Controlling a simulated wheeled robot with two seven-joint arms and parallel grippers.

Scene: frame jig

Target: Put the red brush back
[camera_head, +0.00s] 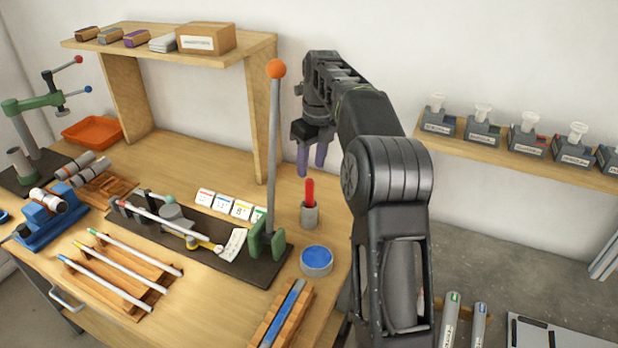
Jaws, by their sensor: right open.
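The red brush (309,190) stands upright in a small grey cup (309,214) on the wooden bench, right of the tall lever with the orange knob. My right gripper (312,160) is open, with its two purple-grey fingers pointing down just above the top of the red brush. The fingers look empty and apart from the brush. The lower part of the brush is hidden inside the cup. My left gripper is not in view.
The lever (273,150) with its orange knob rises close left of my gripper. A round blue-topped tin (316,261) sits in front of the cup. A wooden shelf (170,47) stands behind at left. A wall shelf (520,160) holds several labelled boxes at right.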

